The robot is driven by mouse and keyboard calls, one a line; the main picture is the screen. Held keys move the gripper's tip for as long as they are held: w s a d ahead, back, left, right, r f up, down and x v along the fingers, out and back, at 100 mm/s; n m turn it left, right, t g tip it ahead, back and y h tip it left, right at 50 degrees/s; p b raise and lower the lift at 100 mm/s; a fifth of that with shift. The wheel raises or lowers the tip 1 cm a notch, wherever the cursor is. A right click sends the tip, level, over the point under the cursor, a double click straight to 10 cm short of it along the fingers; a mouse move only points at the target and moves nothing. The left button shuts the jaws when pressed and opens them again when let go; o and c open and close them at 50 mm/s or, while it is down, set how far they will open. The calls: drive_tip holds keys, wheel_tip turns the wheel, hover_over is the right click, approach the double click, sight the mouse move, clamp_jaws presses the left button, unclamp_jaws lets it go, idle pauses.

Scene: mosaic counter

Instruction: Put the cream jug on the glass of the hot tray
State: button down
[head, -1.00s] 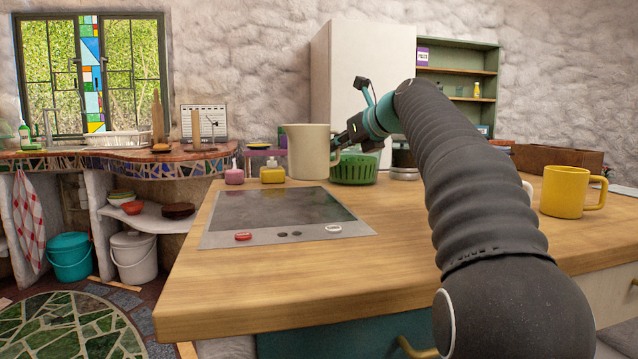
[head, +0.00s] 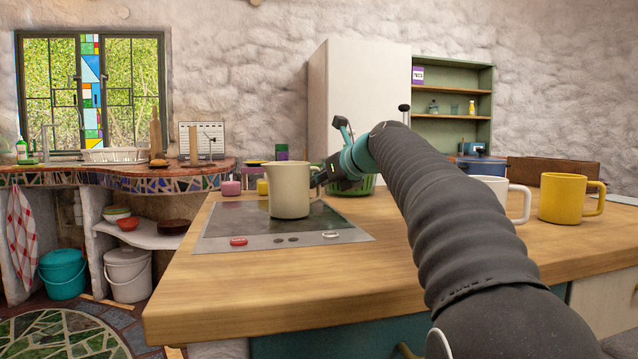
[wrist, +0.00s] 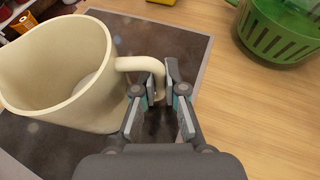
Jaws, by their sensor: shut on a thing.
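The cream jug (head: 290,190) is upright at the glass of the hot tray, towards its right part. It also shows in the wrist view (wrist: 60,75), where its inside looks empty. My gripper (head: 322,178) is on the jug's right side. In the wrist view my gripper (wrist: 160,85) is shut on the jug's handle. The hot tray (head: 215,243) lies flat on the wooden counter, with dark glass (head: 235,218) and a grey front strip with a red switch. I cannot tell whether the jug's base touches the glass.
A green basket (head: 357,186) stands behind my gripper; it shows at the upper right in the wrist view (wrist: 275,42). A white mug (head: 517,200) and a yellow mug (head: 570,198) stand to the right. The front counter is clear.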

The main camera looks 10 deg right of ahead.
drive_tip(key=shift+f, duration=0.1)
drive_tip(key=c, duration=1.2)
unclamp_jaws()
drive_tip(key=shift+c, duration=0.2)
drive_tip(key=shift+r, duration=0.2)
drive_tip(key=v, duration=1.2)
drive_tip(key=shift+p, duration=0.45)
